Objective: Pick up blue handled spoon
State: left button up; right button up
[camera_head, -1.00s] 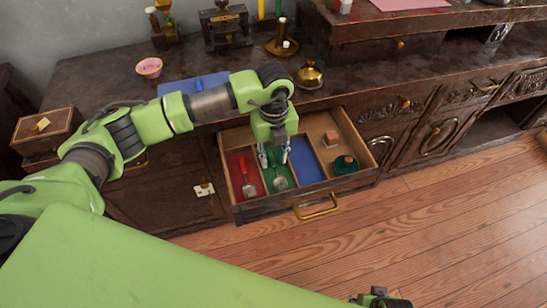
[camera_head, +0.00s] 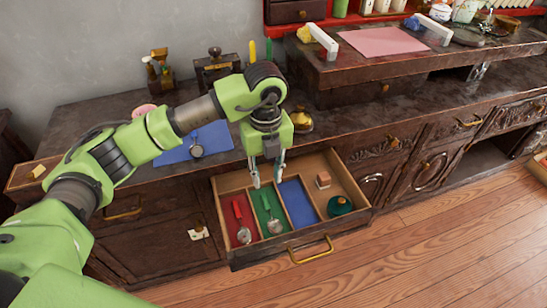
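A spoon (camera_head: 196,151) lies on the blue mat on the counter top; its metal bowl shows, and its handle is hard to make out against the blue. In the open drawer, a red handled spoon (camera_head: 243,232) lies in the red compartment and a green handled spoon (camera_head: 272,222) in the green one. The blue compartment (camera_head: 298,203) is empty. My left gripper (camera_head: 267,182) points down over the back of the drawer, near the green compartment. Its fingers are apart with nothing between them. My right gripper is out of view.
The blue mat (camera_head: 221,133) lies partly behind my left arm. A brass pot (camera_head: 301,122) stands on the counter right of my gripper. The drawer (camera_head: 348,181) also holds a small block (camera_head: 323,180) and a teal round object (camera_head: 339,206).

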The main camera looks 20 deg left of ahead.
aim_at(197, 149)
jog(key=k, duration=1)
